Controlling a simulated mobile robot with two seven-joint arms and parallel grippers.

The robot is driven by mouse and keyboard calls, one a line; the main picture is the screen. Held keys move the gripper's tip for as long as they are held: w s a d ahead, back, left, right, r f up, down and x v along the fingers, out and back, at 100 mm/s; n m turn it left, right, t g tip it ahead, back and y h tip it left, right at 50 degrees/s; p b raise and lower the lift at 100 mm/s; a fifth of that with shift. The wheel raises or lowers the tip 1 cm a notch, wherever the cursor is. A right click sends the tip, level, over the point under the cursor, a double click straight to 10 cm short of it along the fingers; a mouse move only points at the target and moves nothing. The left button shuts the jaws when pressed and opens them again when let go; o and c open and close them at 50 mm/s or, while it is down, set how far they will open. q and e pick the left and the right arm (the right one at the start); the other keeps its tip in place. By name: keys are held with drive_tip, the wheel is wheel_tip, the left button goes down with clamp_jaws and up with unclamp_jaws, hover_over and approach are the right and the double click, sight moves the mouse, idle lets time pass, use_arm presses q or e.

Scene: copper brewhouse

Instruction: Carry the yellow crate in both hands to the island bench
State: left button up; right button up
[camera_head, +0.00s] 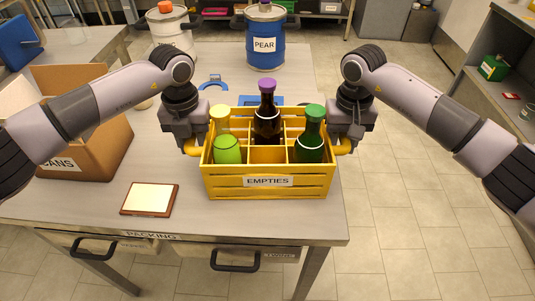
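The yellow crate (225,184), labelled EMPTIES, is upright over the right part of the bench marked PACKING (90,212). I cannot tell whether it touches the top. It holds a light green bottle (227,150), a brown bottle with a purple cap (267,122) and a dark green bottle (310,142). My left gripper (194,148) is at the crate's left handle and my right gripper (342,147) at its right handle. Both look closed around the handles, with fingertips partly hidden. No bench in view is marked as the island bench.
A cardboard box (85,155) stands left of the crate, and a framed tablet-like panel (149,199) lies in front. A blue PEAR drum (265,42) and a white drum (170,30) stand behind. Open tiled floor (400,200) lies right, before a shelf unit (505,70).

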use_arm(q)
drive_tip(key=shift+f, duration=0.2)
use_arm(e)
drive_tip(key=shift+f, duration=0.2)
